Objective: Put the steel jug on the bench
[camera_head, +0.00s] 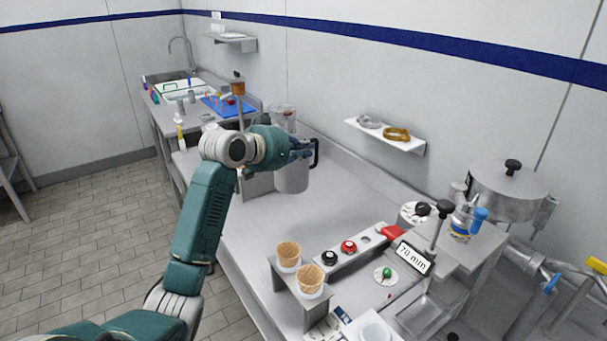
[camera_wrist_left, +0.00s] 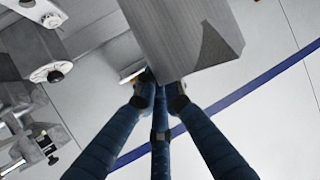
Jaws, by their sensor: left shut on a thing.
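I cannot tell whether the jug's base touches the bench. My right gripper is not in view.
A clear container (camera_head: 283,118) stands behind the jug. The bench middle is clear. A wall shelf (camera_head: 385,136) hangs above.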

